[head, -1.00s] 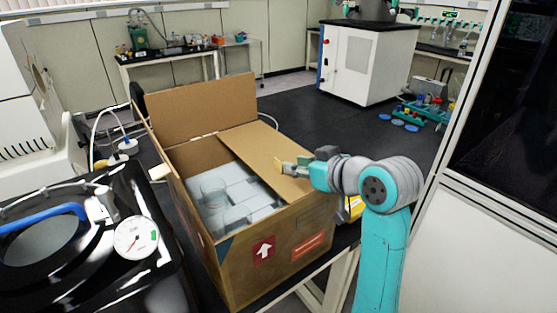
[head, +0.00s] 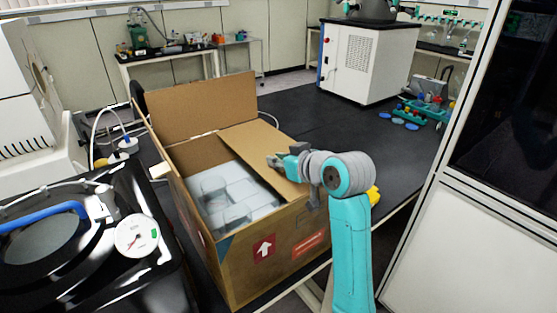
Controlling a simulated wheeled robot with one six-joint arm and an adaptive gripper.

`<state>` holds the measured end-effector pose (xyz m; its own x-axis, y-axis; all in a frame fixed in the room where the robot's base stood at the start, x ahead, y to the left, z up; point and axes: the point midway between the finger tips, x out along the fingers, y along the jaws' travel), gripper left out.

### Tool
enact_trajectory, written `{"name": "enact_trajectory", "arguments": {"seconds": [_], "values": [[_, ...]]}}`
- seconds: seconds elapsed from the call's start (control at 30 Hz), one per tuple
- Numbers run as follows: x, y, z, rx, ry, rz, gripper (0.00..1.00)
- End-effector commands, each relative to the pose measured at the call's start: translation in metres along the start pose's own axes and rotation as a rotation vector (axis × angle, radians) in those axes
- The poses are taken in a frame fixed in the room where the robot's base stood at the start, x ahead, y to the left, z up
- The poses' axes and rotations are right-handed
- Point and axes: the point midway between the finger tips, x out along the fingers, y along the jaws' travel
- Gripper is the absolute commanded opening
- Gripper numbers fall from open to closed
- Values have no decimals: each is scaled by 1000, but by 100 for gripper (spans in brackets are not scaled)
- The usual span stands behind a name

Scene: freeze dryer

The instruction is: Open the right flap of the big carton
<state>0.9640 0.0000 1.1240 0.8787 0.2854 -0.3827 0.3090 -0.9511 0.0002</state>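The big brown carton (head: 240,262) stands on the black bench with its top partly open. Its right flap (head: 262,150) lies nearly flat over the right part of the opening. The back flap (head: 200,108) stands up, and the left flap is seen almost edge-on.
Clear lidded containers (head: 232,190) fill the carton. A black vessel with a white gauge (head: 137,236) stands close at the left. A tall white cabinet (head: 480,240) is near my arm at the right. The black bench (head: 345,128) behind the carton is mostly bare.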

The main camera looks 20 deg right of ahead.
Motion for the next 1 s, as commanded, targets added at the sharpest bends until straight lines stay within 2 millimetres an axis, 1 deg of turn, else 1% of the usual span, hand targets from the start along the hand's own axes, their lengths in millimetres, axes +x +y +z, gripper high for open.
{"name": "enact_trajectory", "arguments": {"seconds": [0.37,0.57,0.77,1.0], "values": [[0,0,0,2,0,-1,0],[-2,2,-5,35,1,-15,0],[-8,8,-18,134,3,-55,0],[-17,22,-39,327,2,-134,0]]}}
